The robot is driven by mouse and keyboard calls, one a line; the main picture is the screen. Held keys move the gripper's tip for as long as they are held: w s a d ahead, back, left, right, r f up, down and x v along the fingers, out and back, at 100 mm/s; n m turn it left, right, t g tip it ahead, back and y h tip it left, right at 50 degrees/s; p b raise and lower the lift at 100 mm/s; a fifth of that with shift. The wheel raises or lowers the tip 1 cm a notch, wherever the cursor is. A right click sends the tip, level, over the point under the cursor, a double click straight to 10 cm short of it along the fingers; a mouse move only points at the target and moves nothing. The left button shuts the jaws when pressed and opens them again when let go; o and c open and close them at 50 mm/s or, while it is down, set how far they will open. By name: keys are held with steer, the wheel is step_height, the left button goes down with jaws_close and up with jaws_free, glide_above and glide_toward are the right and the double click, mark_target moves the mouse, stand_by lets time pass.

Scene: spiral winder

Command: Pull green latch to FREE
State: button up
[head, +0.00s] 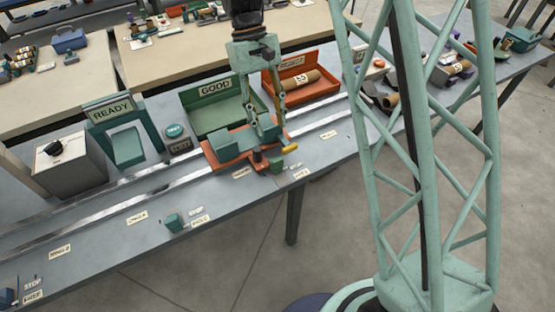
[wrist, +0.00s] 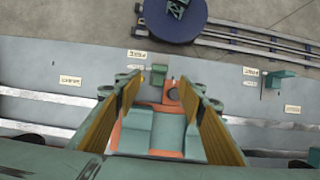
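My gripper (head: 266,135) points down over the orange carriage (head: 215,158) on the rail. In the wrist view my gripper (wrist: 163,100) has its two yellow-padded fingers wide apart, with nothing gripped between them. A small green latch block (head: 277,166) sits at the carriage's front edge; it also shows in the wrist view (wrist: 161,77), beyond the fingertips. A second green latch block (head: 173,222) stands apart on the front of the bench, and in the wrist view (wrist: 279,78) at right. Small labels lie beside both; I cannot read them surely.
The carriage bears a green block (head: 225,141) and a dark red knob (head: 257,156). Behind stand a green GOOD tray (head: 190,97), an orange tray (head: 305,65) with a roll, and a green READY arch (head: 93,128). The front bench strip between the latches is mostly clear.

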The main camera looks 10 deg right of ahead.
mark_target(277, 159)
steer(key=shift+b+x, duration=1.25)
steer(key=shift+x, duration=5.65)
steer(key=shift+c, duration=0.3)
